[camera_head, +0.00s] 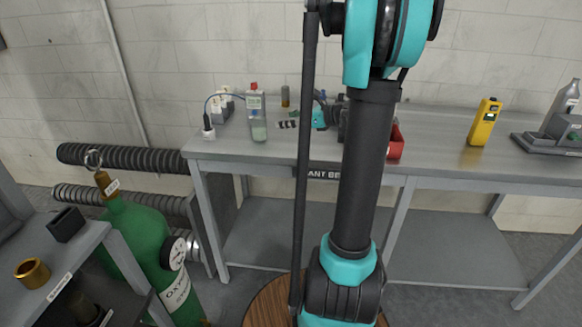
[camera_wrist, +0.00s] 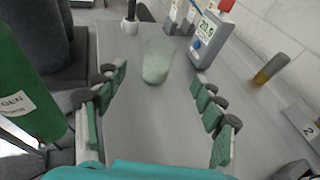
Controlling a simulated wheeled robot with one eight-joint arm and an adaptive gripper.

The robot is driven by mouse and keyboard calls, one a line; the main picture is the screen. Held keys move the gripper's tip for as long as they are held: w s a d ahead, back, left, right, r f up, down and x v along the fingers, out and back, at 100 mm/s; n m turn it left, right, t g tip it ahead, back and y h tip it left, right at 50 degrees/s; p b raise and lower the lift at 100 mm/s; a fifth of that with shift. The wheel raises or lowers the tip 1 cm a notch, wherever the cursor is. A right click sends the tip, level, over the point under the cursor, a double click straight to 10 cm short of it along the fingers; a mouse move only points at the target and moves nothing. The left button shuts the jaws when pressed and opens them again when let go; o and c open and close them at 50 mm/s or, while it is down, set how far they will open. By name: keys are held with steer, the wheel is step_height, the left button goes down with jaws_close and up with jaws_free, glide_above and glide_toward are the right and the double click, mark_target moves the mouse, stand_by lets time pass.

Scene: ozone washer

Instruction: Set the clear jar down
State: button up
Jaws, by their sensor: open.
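The clear jar (camera_wrist: 157,62) stands upright on the grey bench in the wrist view, with pale green-white contents in its lower part. It also shows in the head view (camera_head: 258,132), in front of the meter. My gripper (camera_wrist: 157,108) is open, its green-padded fingers wide apart on either side of the picture. The jar is ahead of the fingertips, roughly between their lines, and no finger appears to touch it. In the head view my arm hides most of the gripper.
A grey meter (camera_wrist: 211,38) with a red top stands just right of the jar. An amber vial (camera_wrist: 271,68) is further right. A white plug block (camera_head: 208,133) with a cable is left of the jar. A yellow device (camera_head: 485,122) stands further right. The bench front (camera_wrist: 150,125) is clear.

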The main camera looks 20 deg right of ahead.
steer(key=s+a+f+n+g+h, duration=0.2)
steer(key=s+a+f+n, duration=0.25)
steer(key=s+n, duration=0.2)
steer(key=s+a+f+n+g+h, duration=0.2)
steer(key=s+a+f+n, duration=0.25)
steer(key=s, duration=0.25)
steer(key=s+d+f+n+g+h, duration=0.1)
steer(key=s+d+f+n+h, duration=0.1)
steer(key=s+n, duration=0.6)
steer(key=s+d+f+n+g+h, duration=0.1)
steer(key=s+d+f+n+h, duration=0.1)
steer(key=s+f+n+h, duration=0.2)
steer(key=shift+s+d+f+n, duration=0.25)
steer(key=shift+s+f+n, duration=1.6)
steer(key=shift+s, duration=0.2)
